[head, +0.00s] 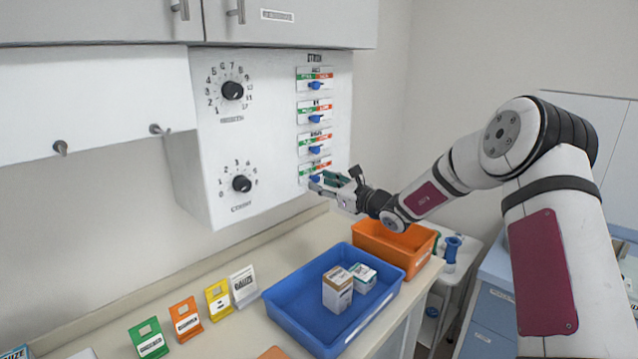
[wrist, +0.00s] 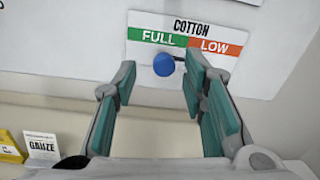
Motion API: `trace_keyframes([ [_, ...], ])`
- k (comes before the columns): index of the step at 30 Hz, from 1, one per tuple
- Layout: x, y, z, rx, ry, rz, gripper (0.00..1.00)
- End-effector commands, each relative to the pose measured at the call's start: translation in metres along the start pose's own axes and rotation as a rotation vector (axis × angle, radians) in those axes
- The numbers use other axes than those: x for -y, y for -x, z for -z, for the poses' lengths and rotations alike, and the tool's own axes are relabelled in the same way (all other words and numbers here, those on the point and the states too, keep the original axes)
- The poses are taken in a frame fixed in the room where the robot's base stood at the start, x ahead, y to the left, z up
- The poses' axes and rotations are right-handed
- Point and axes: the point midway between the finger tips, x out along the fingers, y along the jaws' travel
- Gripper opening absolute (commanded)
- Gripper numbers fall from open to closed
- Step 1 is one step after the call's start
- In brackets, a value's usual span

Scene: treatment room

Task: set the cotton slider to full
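The cotton slider is the lowest of the panel's sliders in the head view, with its blue knob (head: 315,179) partly beside my gripper (head: 328,184). In the wrist view the COTTON label (wrist: 190,28) has a green FULL half on the left and a red LOW half on the right. The blue knob (wrist: 164,65) appears below the word FULL, its short stem reaching right toward the middle of the plate. My gripper (wrist: 157,84) is open, and the knob appears between its green-padded fingertips, nearer the right finger. I cannot tell whether either finger touches it.
Several similar sliders, such as one with a blue knob (head: 315,149), sit above on the white panel (head: 275,120). Two black dials (head: 232,90) are to the left. A blue tray (head: 285,300) with boxes and an orange bin (head: 425,250) stand on the counter below.

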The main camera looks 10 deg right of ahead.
Motion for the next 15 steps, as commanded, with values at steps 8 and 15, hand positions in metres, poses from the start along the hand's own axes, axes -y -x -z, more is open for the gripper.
trace_keyframes([
  [8,0.001,0.058,0.001,-0.003,0.0,0.002,0.39],
  [15,-0.001,0.092,0.0,-0.001,0.0,-0.001,0.39],
])
